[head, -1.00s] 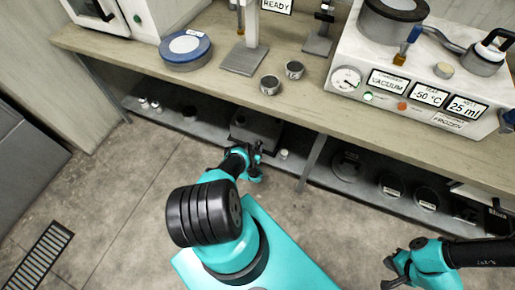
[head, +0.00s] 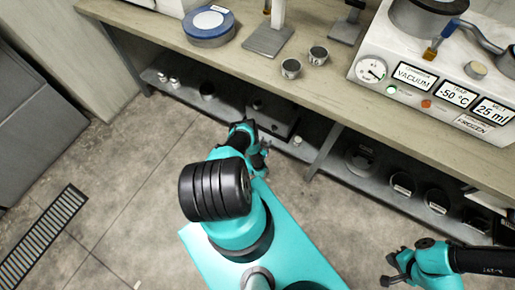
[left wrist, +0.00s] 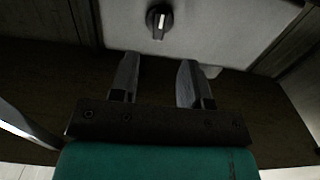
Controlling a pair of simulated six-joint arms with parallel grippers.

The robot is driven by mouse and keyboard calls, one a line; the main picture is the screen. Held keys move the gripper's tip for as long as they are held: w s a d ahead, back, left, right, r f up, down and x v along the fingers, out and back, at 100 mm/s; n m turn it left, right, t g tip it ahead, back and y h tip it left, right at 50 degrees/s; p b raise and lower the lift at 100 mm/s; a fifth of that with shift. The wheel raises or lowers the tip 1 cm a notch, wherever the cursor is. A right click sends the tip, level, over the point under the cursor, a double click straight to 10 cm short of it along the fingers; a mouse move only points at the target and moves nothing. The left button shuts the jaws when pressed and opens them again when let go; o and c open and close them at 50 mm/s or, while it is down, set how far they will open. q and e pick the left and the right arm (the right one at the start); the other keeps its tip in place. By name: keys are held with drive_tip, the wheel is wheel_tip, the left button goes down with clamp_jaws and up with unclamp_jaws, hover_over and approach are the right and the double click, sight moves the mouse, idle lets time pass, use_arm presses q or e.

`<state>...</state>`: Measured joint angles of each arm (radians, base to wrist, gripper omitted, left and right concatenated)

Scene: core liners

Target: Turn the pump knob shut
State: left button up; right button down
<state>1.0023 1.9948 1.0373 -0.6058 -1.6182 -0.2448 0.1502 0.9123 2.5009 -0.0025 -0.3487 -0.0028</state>
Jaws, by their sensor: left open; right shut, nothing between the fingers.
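The pump knob (left wrist: 159,20) is black with a white pointer line that stands nearly upright in the left wrist view. It sits on a pale grey panel (left wrist: 215,28). My left gripper (left wrist: 158,62) is open and empty, its fingertips short of the knob, which lies ahead and roughly between them. In the head view my left gripper (head: 262,158) is in front of the lower shelf, by a dark box (head: 272,117); the knob cannot be made out there. My right gripper (head: 392,270) is shut and empty at the lower right, far from the shelf.
The bench top (head: 330,85) overhangs the lower shelf (head: 225,108). A shelf upright (head: 325,150) stands right of the dark box. A small white item (head: 298,141) is near the left gripper. The vacuum unit (head: 430,95) stands on the bench. The floor is mostly clear.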

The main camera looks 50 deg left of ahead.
use_arm(q)
drive_tip(key=v, duration=0.9)
drive_tip(key=shift+s, duration=0.25)
drive_tip(key=shift+r, duration=0.1)
